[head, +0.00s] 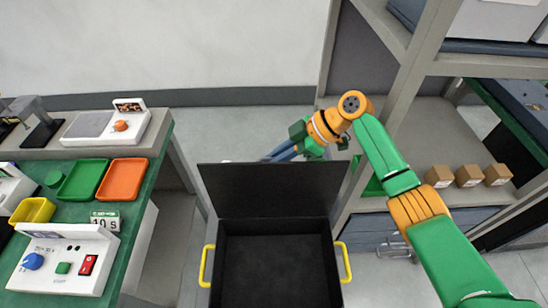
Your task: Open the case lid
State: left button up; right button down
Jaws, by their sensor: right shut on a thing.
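The black case (216,268) stands at the bottom centre, with a yellow handle on each side. Its lid (270,190) is raised at the far side, and the empty dark inside shows. My right gripper (278,153) is at the lid's far top edge, reached from the right and behind. It is shut on the lid, with its fingertips partly hidden behind the lid. My left gripper is not in view.
A green-topped bench (128,225) on the left holds trays, a yellow bin and devices with knobs and buttons. A grey shelf rack (412,75) on the right carries small brown boxes (468,176). Bare floor lies between bench and case.

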jog(key=c, duration=1.2)
grip_release()
jog(key=shift+r, duration=0.1)
notch_tip(320, 180, up, 2)
jog(key=shift+r, duration=0.25)
jog(key=s+r, duration=0.2)
jog(key=s+r+b, duration=0.1)
jog(key=s+r, duration=0.1)
jog(key=r, duration=0.1)
jog(key=s+r+b, duration=0.2)
jog(key=s+r, duration=0.3)
jog(key=s, duration=0.5)
jog(key=shift+a, duration=0.2)
jog(key=shift+r, duration=0.1)
